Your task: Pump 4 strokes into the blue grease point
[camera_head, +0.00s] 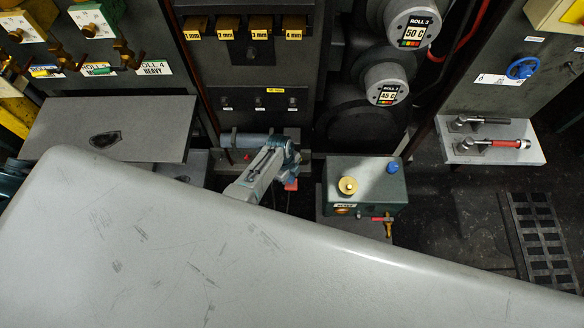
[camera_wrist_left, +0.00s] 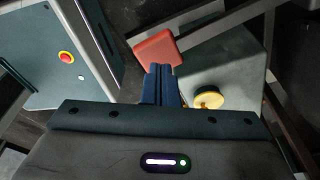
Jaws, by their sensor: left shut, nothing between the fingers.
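A green box (camera_head: 365,185) stands on the floor below the rolls. It has a blue round cap (camera_head: 392,167) at its back right and a brass-yellow cap (camera_head: 348,186) at its left. A red pad (camera_head: 292,185) sits just left of the box; in the left wrist view, the red-orange pad (camera_wrist_left: 157,48) lies just beyond my fingertips. My left gripper (camera_wrist_left: 160,70) is shut and empty, beside the box and its yellow cap (camera_wrist_left: 208,97). I cannot tell whether the fingers touch the pad. The blue cap does not show in the wrist view. My right gripper is out of view.
A brass valve with a red handle (camera_head: 385,220) sticks out at the box's front. A floor grate (camera_head: 540,235) lies at right.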

